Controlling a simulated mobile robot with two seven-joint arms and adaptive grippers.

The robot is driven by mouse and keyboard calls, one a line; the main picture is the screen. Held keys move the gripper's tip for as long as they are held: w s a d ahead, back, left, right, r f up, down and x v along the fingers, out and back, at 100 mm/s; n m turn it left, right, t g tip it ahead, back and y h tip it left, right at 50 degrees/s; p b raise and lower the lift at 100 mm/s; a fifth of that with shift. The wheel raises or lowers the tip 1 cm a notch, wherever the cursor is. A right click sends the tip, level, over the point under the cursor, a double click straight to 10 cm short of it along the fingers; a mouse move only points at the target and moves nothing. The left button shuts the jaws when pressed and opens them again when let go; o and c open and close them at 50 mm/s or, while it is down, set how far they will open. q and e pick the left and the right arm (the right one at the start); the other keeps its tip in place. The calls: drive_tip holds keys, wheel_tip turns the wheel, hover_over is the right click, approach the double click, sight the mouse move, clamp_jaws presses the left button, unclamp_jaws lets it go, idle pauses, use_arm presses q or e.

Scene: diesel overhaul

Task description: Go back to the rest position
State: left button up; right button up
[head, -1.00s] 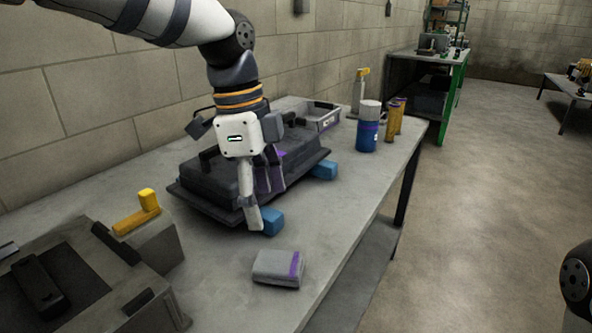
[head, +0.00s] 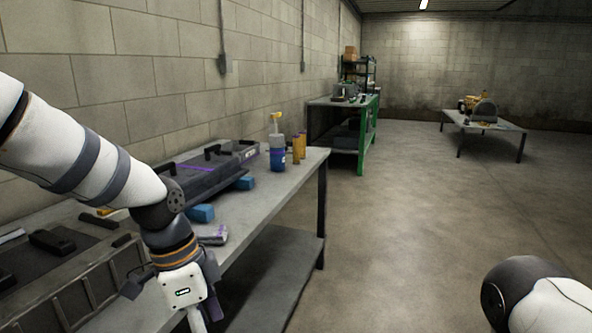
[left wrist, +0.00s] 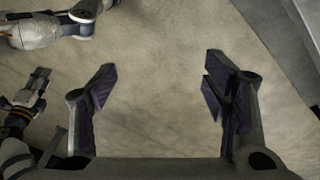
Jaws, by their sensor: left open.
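My left arm comes in from the left in the head view and hangs down in front of the bench's front edge. My left gripper (left wrist: 160,82) is open in the left wrist view, with nothing between its fingers and bare floor below. In the head view its fingers run out at the bottom edge. A white and black link of my right arm (head: 535,300) shows at the lower right of the head view. What seems to be my right gripper (left wrist: 38,92) shows small at the left of the left wrist view; its finger state is unclear.
The grey workbench (head: 285,183) carries a dark cover (head: 205,185), blue blocks (head: 201,213), a folded cloth (head: 214,236), a blue canister (head: 277,156) and yellow cylinders (head: 299,148). A green-legged bench (head: 366,135) and low table (head: 500,128) stand farther back. The floor between is clear.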

use_arm(q)
drive_tip(key=s+a+f+n+g, duration=0.1)
drive_tip(key=s+f+n, duration=0.2)
drive_tip(key=f, duration=0.5)
drive_tip(key=s+a+f+n, duration=0.1)
drive_tip(key=s+f+n, duration=0.15)
drive_tip(key=f, duration=0.55)
drive_tip(key=s+a+f+n, duration=0.2)
drive_tip(key=s+f+n, duration=0.1)
drive_tip(key=s, duration=0.6)
drive_tip(key=s+a+f+n+y, duration=0.1)
drive_tip(key=s+a+f+n, duration=0.1)
drive_tip(key=s, duration=0.7)
drive_tip(key=s+a+f+n+g+y, duration=0.1)
drive_tip(key=s+a+f+n, duration=0.2)
drive_tip(key=s, duration=0.6)
drive_tip(key=shift+a+f+n, duration=0.2)
drive_tip(key=shift+f+n, duration=0.1)
drive_tip(key=shift+n, duration=0.35)
use_arm(e)
drive_tip(key=shift+w+a, duration=0.25)
drive_tip(key=shift+w, duration=0.7)
